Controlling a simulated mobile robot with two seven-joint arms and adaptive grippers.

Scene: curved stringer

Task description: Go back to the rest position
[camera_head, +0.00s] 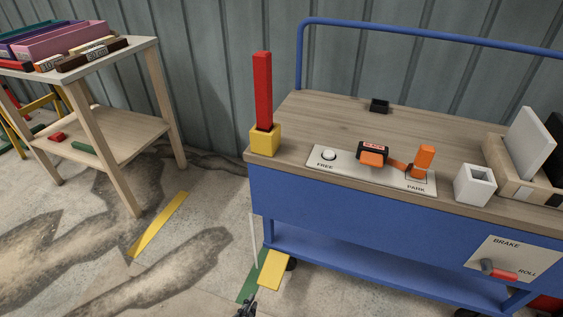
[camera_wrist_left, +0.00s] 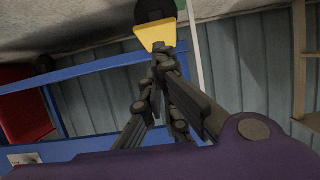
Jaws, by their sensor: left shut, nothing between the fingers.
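My left gripper (camera_head: 246,308) shows only as a dark tip at the bottom edge of the head view, low in front of the blue cart's left end. In the left wrist view my left gripper (camera_wrist_left: 163,50) has its black fingers together with nothing between them. Its tips overlap a yellow patch (camera_wrist_left: 155,33) in that picture; I cannot tell whether they touch it. My right gripper is in neither view.
The blue cart (camera_head: 340,205) carries a red bar in a yellow holder (camera_head: 265,141), a FREE/PARK panel (camera_head: 330,163) and a white block (camera_head: 474,186). A wooden table (camera_head: 145,130) stands left. Floor between them is clear, with yellow tape (camera_head: 160,225).

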